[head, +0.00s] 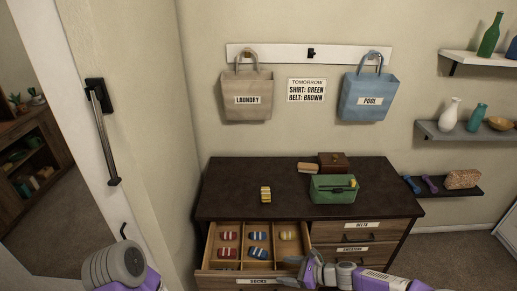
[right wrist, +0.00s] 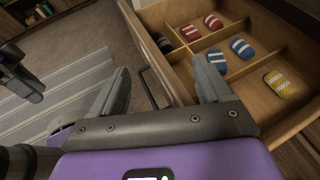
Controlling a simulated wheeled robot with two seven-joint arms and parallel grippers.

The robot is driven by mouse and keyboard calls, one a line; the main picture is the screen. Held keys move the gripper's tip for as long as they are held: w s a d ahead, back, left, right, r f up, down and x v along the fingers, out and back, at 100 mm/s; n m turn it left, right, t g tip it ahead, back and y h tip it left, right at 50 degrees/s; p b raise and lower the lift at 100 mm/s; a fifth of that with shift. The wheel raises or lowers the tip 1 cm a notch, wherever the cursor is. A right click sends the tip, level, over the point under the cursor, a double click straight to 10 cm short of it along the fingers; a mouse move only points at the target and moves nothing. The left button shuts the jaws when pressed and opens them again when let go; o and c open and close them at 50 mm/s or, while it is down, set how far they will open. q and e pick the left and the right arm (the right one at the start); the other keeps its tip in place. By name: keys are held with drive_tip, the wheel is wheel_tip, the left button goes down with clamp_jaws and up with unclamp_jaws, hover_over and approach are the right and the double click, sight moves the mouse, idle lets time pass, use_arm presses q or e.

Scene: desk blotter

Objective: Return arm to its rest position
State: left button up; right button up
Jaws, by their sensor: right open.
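My right gripper (head: 293,271) is open at the front right corner of the open socks drawer (head: 208,256). In the right wrist view its two fingers (right wrist: 158,90) are spread and hold nothing. The drawer's dark handle (right wrist: 150,88) shows between them, apart from both fingers in the picture. A rounded grey and purple part of my left arm (head: 116,265) is at the lower left of the head view.
The drawer holds red (head: 228,236), blue (head: 259,236) and yellow (head: 287,235) striped rolls in compartments. On the dresser top (head: 230,180) are a yellow striped roll (head: 265,194), a green box (head: 333,194) and a brown box (head: 334,160). A wall (head: 170,150) stands left.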

drive_tip(key=s+a+f+n+g+h, duration=0.2)
drive_tip(key=s+a+f+n, duration=0.15)
drive_tip(key=s, duration=0.25)
drive_tip(key=s+a+f+n+g+h, duration=0.1)
drive_tip(key=s+a+f+n+g, duration=0.1)
drive_tip(key=s+f+n, duration=0.25)
drive_tip(key=s+d+f+n+h, duration=0.1)
drive_tip(key=s+d+n+h, duration=0.15)
drive_tip(key=s+n, duration=0.4)
drive_tip(key=s+d+n+h, duration=0.25)
drive_tip(key=s+n, duration=0.25)
drive_tip(key=s, duration=0.3)
use_arm(q)
wheel_tip(320, 180, down, 9)
drive_tip(key=w+b, duration=0.1)
drive_tip(key=b, duration=0.8)
drive_tip(key=shift+f, duration=0.2)
use_arm(e)
wheel_tip(320, 180, down, 10)
